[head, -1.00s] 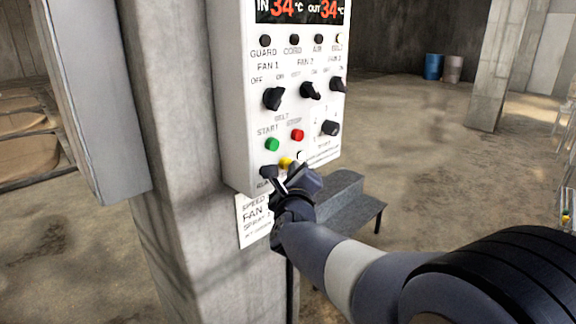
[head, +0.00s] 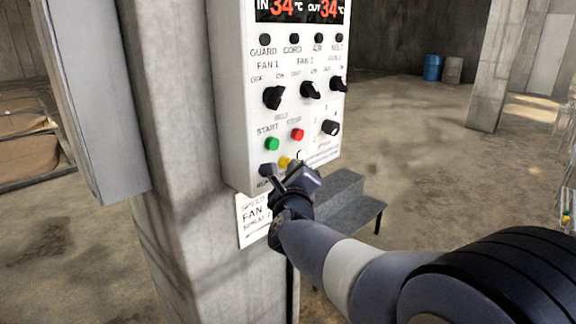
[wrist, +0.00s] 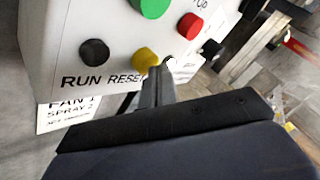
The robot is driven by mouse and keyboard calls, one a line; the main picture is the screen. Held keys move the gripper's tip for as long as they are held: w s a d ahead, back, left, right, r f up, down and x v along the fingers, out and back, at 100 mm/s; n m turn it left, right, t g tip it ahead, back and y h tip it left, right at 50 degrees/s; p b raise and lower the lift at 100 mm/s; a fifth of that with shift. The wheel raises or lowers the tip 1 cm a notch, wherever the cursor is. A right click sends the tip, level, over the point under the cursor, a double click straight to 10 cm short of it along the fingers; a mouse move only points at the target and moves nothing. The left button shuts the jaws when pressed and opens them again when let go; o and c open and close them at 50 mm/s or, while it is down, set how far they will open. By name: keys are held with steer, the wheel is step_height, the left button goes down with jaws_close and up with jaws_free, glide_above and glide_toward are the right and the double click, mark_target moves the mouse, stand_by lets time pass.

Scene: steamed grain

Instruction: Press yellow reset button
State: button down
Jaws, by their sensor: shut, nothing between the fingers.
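The yellow reset button (head: 284,162) sits low on the white control panel (head: 231,90), below the green start button (head: 272,144) and red stop button (head: 297,134). In the wrist view the yellow button (wrist: 146,60) shows above the "RESET" label, with a black button (wrist: 94,52) to its left above "RUN". My gripper (head: 280,183) is shut and empty, at the panel's lower edge. In the wrist view its fingertips (wrist: 158,74) lie just right of and below the yellow button. I cannot tell whether they touch it.
The panel is fixed to a concrete pillar (head: 175,150), with a grey box (head: 85,100) to the left. Black knobs (head: 311,90) stand out above the buttons. A grey step (head: 345,190) stands behind my arm. Open floor lies to the right, with a blue barrel (head: 432,68) far back.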

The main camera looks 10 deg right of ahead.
steer(key=shift+s+d+b, duration=0.4)
steer(key=shift+s+b, duration=0.05)
steer(key=shift+s, duration=0.2)
steer(key=s+d+b, duration=0.1)
steer(key=s, duration=0.1)
steer(key=s+d+b, duration=0.2)
steer(key=shift+w+a, duration=0.1)
stand_by(0.8)
steer(key=shift+s+d+p, duration=0.35)
steer(key=shift+s+d, duration=0.25)
steer(key=shift+s, duration=0.25)
steer(key=shift+s+d+p, duration=0.3)
steer(key=shift+s+d, duration=0.3)
steer(key=shift+s, duration=0.2)
